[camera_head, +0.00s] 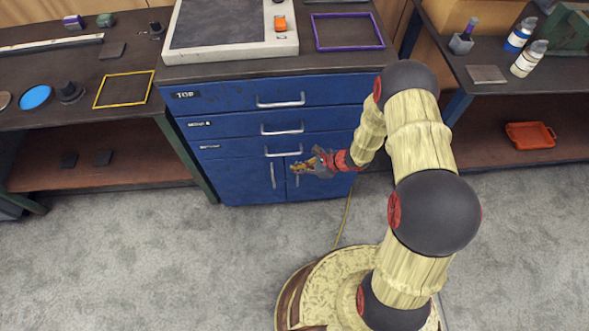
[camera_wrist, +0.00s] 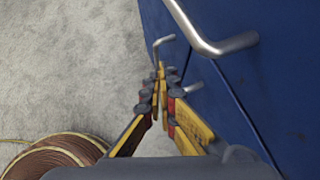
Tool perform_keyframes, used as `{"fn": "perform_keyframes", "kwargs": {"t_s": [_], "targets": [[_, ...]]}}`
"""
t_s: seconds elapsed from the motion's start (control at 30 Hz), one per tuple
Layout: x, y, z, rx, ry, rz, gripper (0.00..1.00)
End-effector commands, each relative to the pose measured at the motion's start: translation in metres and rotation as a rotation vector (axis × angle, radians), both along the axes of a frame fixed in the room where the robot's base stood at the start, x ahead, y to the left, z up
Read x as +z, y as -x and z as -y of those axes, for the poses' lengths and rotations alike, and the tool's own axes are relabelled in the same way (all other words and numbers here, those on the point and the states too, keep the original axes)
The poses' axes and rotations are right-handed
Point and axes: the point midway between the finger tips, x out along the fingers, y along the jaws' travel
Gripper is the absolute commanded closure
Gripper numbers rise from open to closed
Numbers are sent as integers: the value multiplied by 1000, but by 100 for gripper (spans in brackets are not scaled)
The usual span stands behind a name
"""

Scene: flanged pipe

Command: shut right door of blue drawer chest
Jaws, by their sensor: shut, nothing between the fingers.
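The blue drawer chest (camera_head: 235,125) stands at the middle back with labelled drawers above two low doors. The left door (camera_head: 240,180) looks flush and has a vertical bar handle (camera_head: 272,175). The right door (camera_head: 325,187) is partly covered by my gripper and arm; I cannot tell whether it stands slightly ajar. My gripper (camera_head: 297,168) is shut and empty, pointing left in front of the upper part of the doors. In the wrist view its closed fingertips (camera_wrist: 159,72) are close to the blue front (camera_wrist: 225,95), with metal handles near; contact cannot be told.
A drawer handle (camera_wrist: 215,43) juts out close to my fingers. A bench (camera_head: 60,120) with a lower shelf stands left, and shelving (camera_head: 510,100) stands right. The grey carpet (camera_head: 130,260) in front of the chest is clear. A cable (camera_head: 345,220) lies on the carpet beside my base.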

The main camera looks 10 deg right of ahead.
Motion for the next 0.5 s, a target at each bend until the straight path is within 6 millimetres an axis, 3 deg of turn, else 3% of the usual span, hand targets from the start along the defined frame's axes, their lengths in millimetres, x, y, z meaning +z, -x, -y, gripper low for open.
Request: {"fn": "perform_keyframes", "kwargs": {"t_s": [0.5], "targets": [[60,61,-5,-1,0,1,100]]}}
